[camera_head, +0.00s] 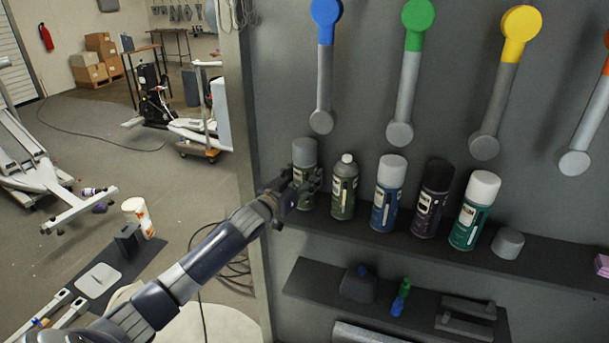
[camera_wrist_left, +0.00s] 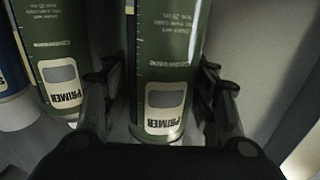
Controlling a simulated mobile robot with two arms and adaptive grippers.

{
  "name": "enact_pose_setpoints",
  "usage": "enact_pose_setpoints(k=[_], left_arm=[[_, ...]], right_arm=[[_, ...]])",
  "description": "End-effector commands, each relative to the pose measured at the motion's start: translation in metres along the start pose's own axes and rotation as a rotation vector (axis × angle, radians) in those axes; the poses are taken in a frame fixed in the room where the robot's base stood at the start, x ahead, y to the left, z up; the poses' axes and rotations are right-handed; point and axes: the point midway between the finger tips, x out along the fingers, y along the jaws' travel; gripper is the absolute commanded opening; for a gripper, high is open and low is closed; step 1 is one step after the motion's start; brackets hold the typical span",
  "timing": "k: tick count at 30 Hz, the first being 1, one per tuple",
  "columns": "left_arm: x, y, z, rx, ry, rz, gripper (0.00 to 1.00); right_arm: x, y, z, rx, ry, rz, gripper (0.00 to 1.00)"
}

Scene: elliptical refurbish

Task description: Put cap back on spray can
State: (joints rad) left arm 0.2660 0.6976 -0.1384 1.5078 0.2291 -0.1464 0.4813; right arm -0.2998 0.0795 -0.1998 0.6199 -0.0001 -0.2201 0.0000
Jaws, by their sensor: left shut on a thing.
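A row of spray cans stands upright on the upper shelf. The leftmost is a green primer can with a grey cap (camera_head: 305,153), and it also shows in the left wrist view (camera_wrist_left: 166,60). My left gripper (camera_head: 303,182) is shut on this can, with one finger on each side of its body. Beside it stands an uncapped green can (camera_head: 343,190) with a bare white nozzle; its label shows at the left of the wrist view (camera_wrist_left: 62,75). A loose grey cap (camera_head: 508,243) sits on the same shelf at the right end of the row. My right gripper is not in view.
Blue (camera_head: 387,200), black (camera_head: 432,200) and teal (camera_head: 468,220) capped cans stand between the uncapped can and the loose cap. A lower shelf (camera_head: 310,278) holds small tools. Colored-ended tools hang on the panel above. A panel edge (camera_head: 245,150) is left of the shelf.

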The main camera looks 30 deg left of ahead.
Motion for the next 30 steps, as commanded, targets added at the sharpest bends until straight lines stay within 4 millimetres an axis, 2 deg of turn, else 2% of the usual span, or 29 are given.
enact_pose_setpoints(k=[5,6,9,22,26,30], left_arm=[[0.0,0.0,0.003,0.0,0.001,0.0,0.1],[0.0,0.0,0.004,0.0,0.0,0.0,0.55],[0.0,0.0,0.003,0.0,0.0,0.0,0.73],[-0.002,0.0,0.0,0.0,-0.001,0.0,0.73],[-0.015,0.0,0.004,-0.001,-0.003,0.001,0.73],[-0.039,0.0,0.004,0.001,-0.004,0.001,0.73]], right_arm=[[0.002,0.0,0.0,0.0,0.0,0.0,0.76],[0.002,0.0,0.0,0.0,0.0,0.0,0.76],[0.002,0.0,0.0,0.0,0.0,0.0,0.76],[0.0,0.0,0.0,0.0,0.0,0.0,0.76],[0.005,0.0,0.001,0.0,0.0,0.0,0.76],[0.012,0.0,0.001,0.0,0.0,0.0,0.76]])
